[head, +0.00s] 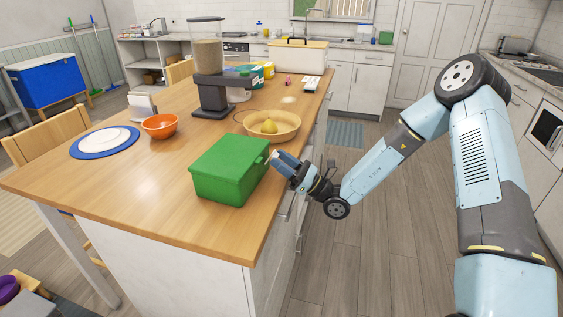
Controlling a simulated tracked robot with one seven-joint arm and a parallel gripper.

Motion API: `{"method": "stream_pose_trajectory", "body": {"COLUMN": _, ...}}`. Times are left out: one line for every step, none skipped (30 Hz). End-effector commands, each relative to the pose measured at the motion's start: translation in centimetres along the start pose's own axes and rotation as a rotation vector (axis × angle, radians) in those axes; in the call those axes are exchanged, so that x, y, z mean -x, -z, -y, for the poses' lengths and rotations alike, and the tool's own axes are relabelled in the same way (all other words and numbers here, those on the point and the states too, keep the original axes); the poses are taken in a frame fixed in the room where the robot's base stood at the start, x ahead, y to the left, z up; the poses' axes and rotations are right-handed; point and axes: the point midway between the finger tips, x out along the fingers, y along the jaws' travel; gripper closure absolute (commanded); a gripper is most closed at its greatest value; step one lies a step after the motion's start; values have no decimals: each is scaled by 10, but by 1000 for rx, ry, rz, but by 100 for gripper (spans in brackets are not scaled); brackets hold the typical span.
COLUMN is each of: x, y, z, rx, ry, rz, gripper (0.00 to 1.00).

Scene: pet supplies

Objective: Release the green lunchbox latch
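The green lunchbox (228,172) sits on the wooden island near its right edge, with its lid closed. Its latch (262,158) shows as a small green piece on the right side, close to my gripper. My gripper (277,160) is at the lunchbox's right side, level with the upper part of the box. Its fingertips are small and partly hidden by its own body, so I cannot tell whether they are open or shut or touch the latch.
A tan bowl with a yellow fruit (268,126) stands just behind the lunchbox. An orange bowl (160,126), a plate on a blue mat (104,142) and a food dispenser (209,80) stand farther left and back. The wooden top (130,200) is clear in front.

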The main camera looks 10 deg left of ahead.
Motion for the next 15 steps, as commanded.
{"method": "stream_pose_trajectory", "body": {"x": 0, "y": 0, "z": 0, "rx": 0, "ry": 0, "rz": 0, "gripper": 54}}
{"method": "stream_pose_trajectory", "body": {"x": 0, "y": 0, "z": 0, "rx": 0, "ry": 0, "rz": 0, "gripper": 51}}
{"method": "stream_pose_trajectory", "body": {"x": 0, "y": 0, "z": 0, "rx": 0, "ry": 0, "rz": 1, "gripper": 48}}
{"method": "stream_pose_trajectory", "body": {"x": 0, "y": 0, "z": 0, "rx": 0, "ry": 0, "rz": 1, "gripper": 45}}
{"method": "stream_pose_trajectory", "body": {"x": 0, "y": 0, "z": 0, "rx": 0, "ry": 0, "rz": 1, "gripper": 43}}
{"method": "stream_pose_trajectory", "body": {"x": 0, "y": 0, "z": 0, "rx": 0, "ry": 0, "rz": 1, "gripper": 43}}
{"method": "stream_pose_trajectory", "body": {"x": 0, "y": 0, "z": 0, "rx": 0, "ry": 0, "rz": 1, "gripper": 43}}
{"method": "stream_pose_trajectory", "body": {"x": 0, "y": 0, "z": 0, "rx": 0, "ry": -1, "rz": 1, "gripper": 43}}
{"method": "stream_pose_trajectory", "body": {"x": 0, "y": 0, "z": 0, "rx": 0, "ry": -1, "rz": 1, "gripper": 43}}
{"method": "stream_pose_trajectory", "body": {"x": 0, "y": 0, "z": 0, "rx": 0, "ry": -1, "rz": 1, "gripper": 43}}
{"method": "stream_pose_trajectory", "body": {"x": 0, "y": 0, "z": 0, "rx": 0, "ry": -1, "rz": 1, "gripper": 43}}
{"method": "stream_pose_trajectory", "body": {"x": 0, "y": 0, "z": 0, "rx": 0, "ry": 0, "rz": 1, "gripper": 43}}
{"method": "stream_pose_trajectory", "body": {"x": 1, "y": 0, "z": 0, "rx": 0, "ry": 0, "rz": 1, "gripper": 43}}
{"method": "stream_pose_trajectory", "body": {"x": 2, "y": 0, "z": 0, "rx": 0, "ry": 0, "rz": 1, "gripper": 43}}
{"method": "stream_pose_trajectory", "body": {"x": 5, "y": 0, "z": 0, "rx": 0, "ry": 0, "rz": 1, "gripper": 43}}
